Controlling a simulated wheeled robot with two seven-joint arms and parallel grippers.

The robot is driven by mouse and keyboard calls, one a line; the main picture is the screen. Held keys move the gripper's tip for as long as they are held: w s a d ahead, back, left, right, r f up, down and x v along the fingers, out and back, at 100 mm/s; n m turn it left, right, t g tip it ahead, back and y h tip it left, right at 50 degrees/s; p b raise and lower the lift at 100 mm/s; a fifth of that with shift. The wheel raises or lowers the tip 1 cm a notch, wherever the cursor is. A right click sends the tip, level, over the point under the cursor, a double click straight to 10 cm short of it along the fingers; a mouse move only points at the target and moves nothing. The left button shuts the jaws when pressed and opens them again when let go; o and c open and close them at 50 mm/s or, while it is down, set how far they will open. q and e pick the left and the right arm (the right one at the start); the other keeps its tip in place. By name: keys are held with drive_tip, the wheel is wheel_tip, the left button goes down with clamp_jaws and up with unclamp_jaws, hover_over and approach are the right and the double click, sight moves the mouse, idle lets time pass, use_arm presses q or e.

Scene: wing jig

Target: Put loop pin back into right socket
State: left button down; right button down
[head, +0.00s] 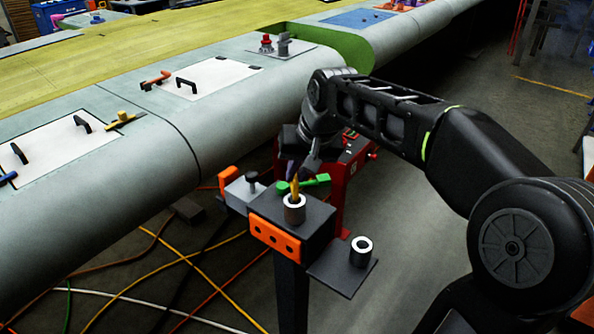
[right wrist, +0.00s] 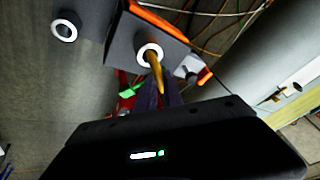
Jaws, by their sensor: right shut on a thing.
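The yellow loop pin (head: 295,187) stands roughly upright at the mouth of a pale ring-shaped socket (head: 294,207) on top of the dark block. It also shows in the right wrist view (right wrist: 157,75), with one end at that socket's ring (right wrist: 150,54). How deep it sits is unclear. My right gripper (head: 296,172) is above this socket, shut on the pin's upper part; its fingers hide that end. A second socket (head: 361,251) stands on the lower plate to the right and looks empty; it shows in the right wrist view too (right wrist: 64,31). My left gripper is not in view.
The dark block (head: 318,220) has an orange front plate (head: 274,237) and stands on a post. A green-handled clamp (head: 317,181) and a red frame (head: 356,165) are close behind. The long grey wing (head: 225,130) runs along the left. Cables (head: 185,258) cross the floor.

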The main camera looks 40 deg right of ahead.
drive_tip(key=shift+f, duration=0.35)
drive_tip(key=c, duration=1.5)
unclamp_jaws()
drive_tip(key=shift+r, duration=0.1)
drive_tip(key=shift+r, duration=0.4)
drive_tip(key=v, duration=1.2)
drive_tip(key=shift+f, duration=0.1)
